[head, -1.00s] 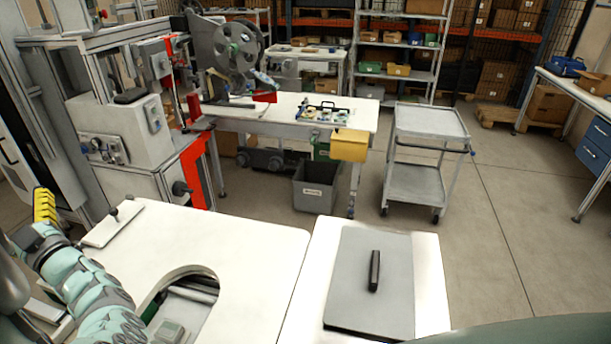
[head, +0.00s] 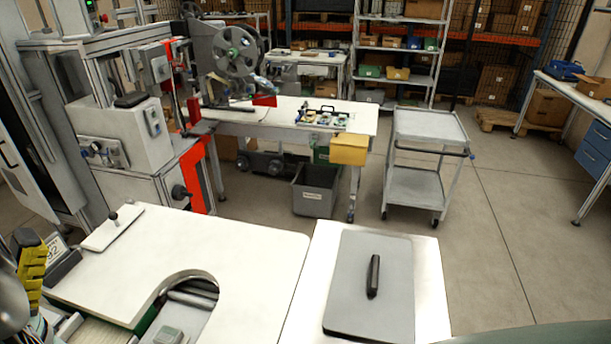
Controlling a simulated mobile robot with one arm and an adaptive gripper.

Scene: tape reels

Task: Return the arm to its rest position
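My gripper is not in view. Of my arm, only a grey rounded part (head: 10,300) that seems to belong to it shows at the left edge of the head view. A yellow ribbed piece (head: 32,268) stands beside it; I cannot tell whether that is part of my arm. The pale tabletop (head: 240,245) with a rounded cutout is clear of the arm. Whether the gripper holds anything is hidden.
A grey board (head: 385,275) with a dark handle (head: 373,276) lies on the white surface at front right. Behind are a reel machine (head: 236,48), a white bench (head: 345,110), a grey bin (head: 316,190) and a grey cart (head: 428,125). Floor at right is free.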

